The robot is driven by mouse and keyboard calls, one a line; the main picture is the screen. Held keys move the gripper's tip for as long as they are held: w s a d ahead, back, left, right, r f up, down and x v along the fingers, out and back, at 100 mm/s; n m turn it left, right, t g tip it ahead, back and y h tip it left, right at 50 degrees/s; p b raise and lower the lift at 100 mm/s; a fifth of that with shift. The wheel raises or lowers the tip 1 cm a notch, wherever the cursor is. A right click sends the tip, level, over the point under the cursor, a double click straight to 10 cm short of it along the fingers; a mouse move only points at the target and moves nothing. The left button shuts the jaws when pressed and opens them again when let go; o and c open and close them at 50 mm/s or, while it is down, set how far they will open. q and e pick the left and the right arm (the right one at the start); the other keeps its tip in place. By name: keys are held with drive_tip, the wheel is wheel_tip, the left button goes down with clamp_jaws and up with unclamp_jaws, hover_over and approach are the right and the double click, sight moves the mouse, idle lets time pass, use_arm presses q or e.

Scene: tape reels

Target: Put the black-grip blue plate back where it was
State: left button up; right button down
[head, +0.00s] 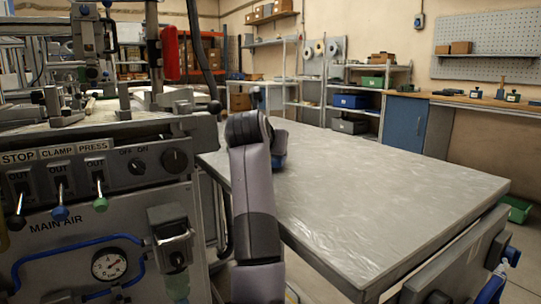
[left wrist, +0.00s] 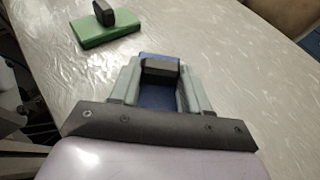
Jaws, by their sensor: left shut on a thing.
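The blue plate (left wrist: 157,97) with its black grip (left wrist: 160,66) is between the two grey fingers of my left gripper (left wrist: 161,75) in the left wrist view. The fingers are shut on the black grip. The plate is over the grey table top; I cannot tell whether it touches it. In the head view my left arm stands in front of the table's left part and hides most of the gripper; a bit of blue (head: 280,144) shows beside it. My right gripper is not in view.
A green plate (left wrist: 108,32) with a black grip lies on the table (head: 390,190) near my left gripper. The table's middle and right are clear. A machine with valves and a gauge (head: 109,264) stands left. Shelves with bins (head: 352,101) and a workbench stand behind.

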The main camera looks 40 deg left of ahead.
use_arm(q)
drive_tip(key=shift+f, duration=0.55)
drive_tip(key=shift+r, duration=0.1)
drive_tip(key=shift+f, duration=0.2)
drive_tip(key=o, duration=1.1)
drive_tip(key=shift+r, duration=0.1)
